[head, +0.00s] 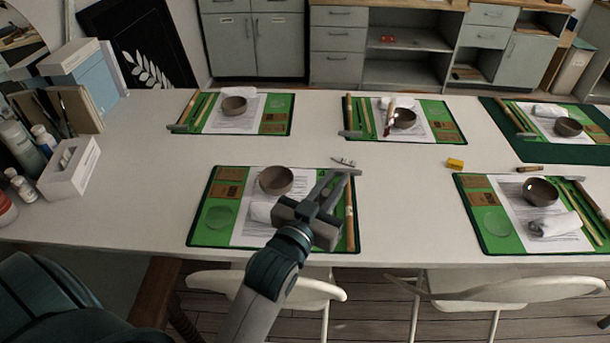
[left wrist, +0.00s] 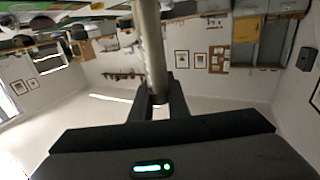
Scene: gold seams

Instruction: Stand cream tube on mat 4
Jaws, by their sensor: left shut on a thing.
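My left gripper (head: 332,188) is over the right part of the front left mat (head: 209,190), beside that mat's bowl. In the left wrist view my left gripper (left wrist: 160,102) is shut on a pale beige-grey cylinder (left wrist: 150,45), which looks like the cream tube. Its far end runs out of the top of that view. In the head view the gripper hides most of it. Another pale stick with a dark red end (head: 391,108) is at the bowl on the back middle mat (head: 450,136). I cannot tell which mat is number 4. My right gripper is not in view.
A brown bowl (head: 276,180) and a hammer handle (head: 350,232) are on the front left mat. A small silvery item (head: 343,161) lies behind it. The front right mat (head: 490,242) holds a bowl and cloth.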

